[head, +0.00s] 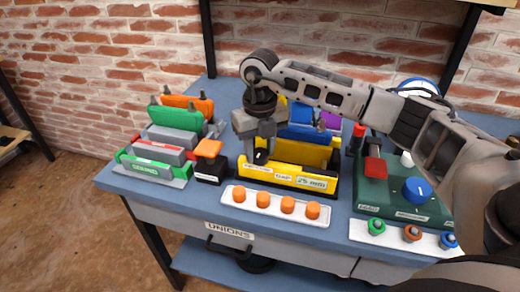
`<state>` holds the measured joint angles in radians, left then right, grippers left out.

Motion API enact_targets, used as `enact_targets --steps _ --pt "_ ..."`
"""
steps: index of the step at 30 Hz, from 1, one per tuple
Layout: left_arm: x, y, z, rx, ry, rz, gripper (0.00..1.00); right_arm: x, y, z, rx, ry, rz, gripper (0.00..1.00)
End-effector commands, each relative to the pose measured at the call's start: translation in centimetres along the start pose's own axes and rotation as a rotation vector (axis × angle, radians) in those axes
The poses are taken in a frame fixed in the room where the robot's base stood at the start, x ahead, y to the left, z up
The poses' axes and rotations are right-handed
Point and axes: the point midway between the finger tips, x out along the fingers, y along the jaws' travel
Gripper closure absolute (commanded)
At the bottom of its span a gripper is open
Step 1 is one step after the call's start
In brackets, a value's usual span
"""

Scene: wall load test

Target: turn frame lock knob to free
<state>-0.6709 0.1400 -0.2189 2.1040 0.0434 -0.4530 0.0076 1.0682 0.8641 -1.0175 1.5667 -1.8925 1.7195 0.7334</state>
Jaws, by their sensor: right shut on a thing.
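A yellow frame (285,177) stands at the middle of the blue bench, with a "25 mm" label on its front and blue and purple pieces behind its front wall. My right gripper (258,154) reaches down from above at the left end of this frame. Its fingers are shut on a small dark part there, which looks like the frame lock knob. The fingers hide most of it, so I cannot tell which way it is turned. My left gripper is not in view.
A white tray (275,216) with orange caps lies in front. A green box (375,197) with a blue knob (417,190) stands right, partly behind my right arm.

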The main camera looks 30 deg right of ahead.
Motion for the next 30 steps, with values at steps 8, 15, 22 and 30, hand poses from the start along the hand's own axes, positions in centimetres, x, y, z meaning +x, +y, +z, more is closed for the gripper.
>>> enact_targets --steps 8,15,22,30 --pt "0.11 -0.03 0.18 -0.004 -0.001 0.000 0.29 -0.21 -0.03 0.13 -0.070 -0.006 0.001 0.85" --pt "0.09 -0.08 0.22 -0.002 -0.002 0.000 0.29 -0.23 -0.03 0.13 -0.083 -0.006 0.001 0.85" --pt "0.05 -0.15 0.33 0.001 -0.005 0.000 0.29 -0.24 -0.03 0.14 -0.082 -0.007 0.001 0.85" --pt "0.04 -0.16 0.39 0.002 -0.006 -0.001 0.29 -0.12 -0.02 0.07 -0.081 -0.003 0.000 0.41"
